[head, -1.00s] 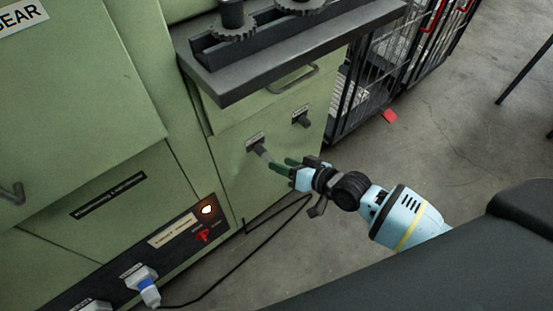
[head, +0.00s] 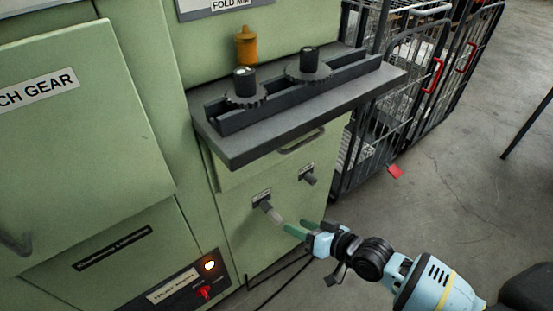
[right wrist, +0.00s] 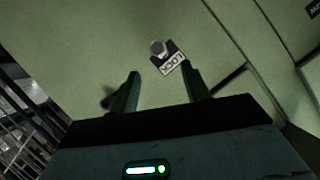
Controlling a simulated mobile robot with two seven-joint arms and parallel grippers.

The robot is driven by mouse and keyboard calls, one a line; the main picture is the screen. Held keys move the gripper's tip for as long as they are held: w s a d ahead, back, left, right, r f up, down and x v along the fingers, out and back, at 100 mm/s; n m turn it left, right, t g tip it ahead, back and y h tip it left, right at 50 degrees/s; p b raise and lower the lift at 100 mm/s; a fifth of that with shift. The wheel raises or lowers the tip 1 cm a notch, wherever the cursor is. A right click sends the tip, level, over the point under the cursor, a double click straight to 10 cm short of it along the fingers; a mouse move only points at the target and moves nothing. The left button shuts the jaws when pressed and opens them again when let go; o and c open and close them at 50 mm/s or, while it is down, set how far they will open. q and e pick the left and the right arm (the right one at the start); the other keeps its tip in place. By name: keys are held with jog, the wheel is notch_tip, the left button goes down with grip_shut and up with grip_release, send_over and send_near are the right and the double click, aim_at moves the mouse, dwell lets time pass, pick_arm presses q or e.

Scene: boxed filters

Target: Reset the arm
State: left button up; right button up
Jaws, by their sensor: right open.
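My right gripper (head: 296,225) is in front of the green machine's lower panel, with its two green fingers apart and nothing between them. A grey knob (head: 264,206) with a small label sticks out of the panel just left of the fingertips. In the right wrist view, the open fingers of my right gripper (right wrist: 162,76) point at the panel. A knob (right wrist: 159,48) with a plate reading "LOCK" (right wrist: 172,64) shows beyond and between them. Whether the fingers touch the knob in the head view I cannot tell. My left gripper is not in view.
A second knob (head: 308,178) sits to the upper right, below a handle (head: 302,141). A dark shelf (head: 290,122) with geared parts juts out above. Wire cages (head: 390,100) stand behind at the right. A lit lamp (head: 210,265) and red switch (head: 205,292) are lower left.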

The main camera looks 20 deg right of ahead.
jog(key=s+a+f+g+h, duration=0.15)
jog(key=s+f, duration=0.25)
jog(key=s, duration=0.5)
jog(key=s+a+f+g, duration=0.1)
jog(key=s+a+f, duration=0.1)
jog(key=s+f, duration=0.5)
jog(key=s+d+n+g+h, duration=0.1)
jog(key=s+d+h, duration=0.15)
jog(key=s, duration=0.95)
jog(key=s+d+n+g+h, duration=0.1)
jog(key=s+d+g+h, duration=0.15)
jog(key=s, duration=1.05)
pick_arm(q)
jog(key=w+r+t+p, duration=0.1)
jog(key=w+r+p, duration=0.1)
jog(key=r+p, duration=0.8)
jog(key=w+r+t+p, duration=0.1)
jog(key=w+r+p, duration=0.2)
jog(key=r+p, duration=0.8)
pick_arm(e)
jog(key=w+r+t, duration=0.1)
jog(key=w+r, duration=0.2)
jog(key=r, duration=0.8)
jog(key=w+r+t, duration=0.2)
jog(key=w+r, duration=0.1)
jog(key=r, duration=0.7)
jog(key=shift+w+r+y, duration=0.25)
jog(key=shift+r+y, duration=0.1)
jog(key=shift+y, duration=0.1)
